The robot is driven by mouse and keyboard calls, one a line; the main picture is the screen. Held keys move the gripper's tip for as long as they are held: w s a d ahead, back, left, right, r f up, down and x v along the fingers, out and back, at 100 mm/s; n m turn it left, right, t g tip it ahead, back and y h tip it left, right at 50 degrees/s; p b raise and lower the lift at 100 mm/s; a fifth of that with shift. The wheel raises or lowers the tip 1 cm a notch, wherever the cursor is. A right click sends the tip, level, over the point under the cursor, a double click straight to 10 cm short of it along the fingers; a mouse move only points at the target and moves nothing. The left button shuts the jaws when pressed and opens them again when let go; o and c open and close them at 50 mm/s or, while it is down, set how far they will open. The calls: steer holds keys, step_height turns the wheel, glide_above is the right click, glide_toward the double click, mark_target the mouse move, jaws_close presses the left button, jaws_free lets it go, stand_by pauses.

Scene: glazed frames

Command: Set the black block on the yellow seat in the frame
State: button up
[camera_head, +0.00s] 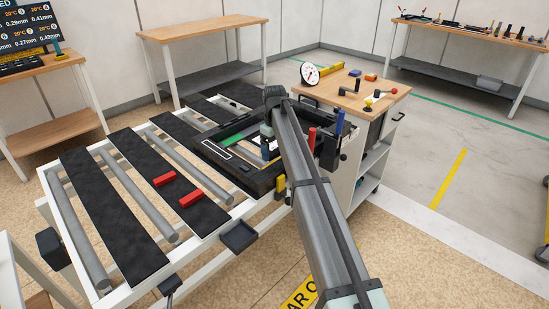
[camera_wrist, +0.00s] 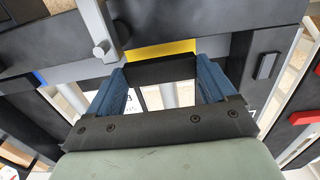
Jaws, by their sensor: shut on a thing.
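In the wrist view, my gripper (camera_wrist: 162,80) has its two blue fingers shut on a black block (camera_wrist: 160,70), which spans the gap between them. The yellow seat (camera_wrist: 162,48) shows as a strip just beyond the block's far edge; the block hides part of what lies beneath. I cannot tell whether the block touches the seat. In the head view, the dark frame (camera_head: 212,150) lies on the roller conveyor. My gripper (camera_head: 267,138) is over the frame, partly hidden by my arm, and the held block cannot be made out there.
Two red blocks (camera_head: 177,189) lie on a dark conveyor slat left of the frame. A grey post (camera_wrist: 98,28) stands close to the left finger in the wrist view. A wooden-topped cart (camera_head: 385,95) with a dial gauge (camera_head: 309,73) stands behind at the right.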

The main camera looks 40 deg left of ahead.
mark_target(274, 152)
steer(key=shift+f, duration=1.9)
steer(key=shift+f, duration=0.15)
steer(key=o, duration=0.8)
steer(key=shift+o, duration=0.2)
step_height(274, 152, up, 12)
steer(key=shift+r, duration=0.2)
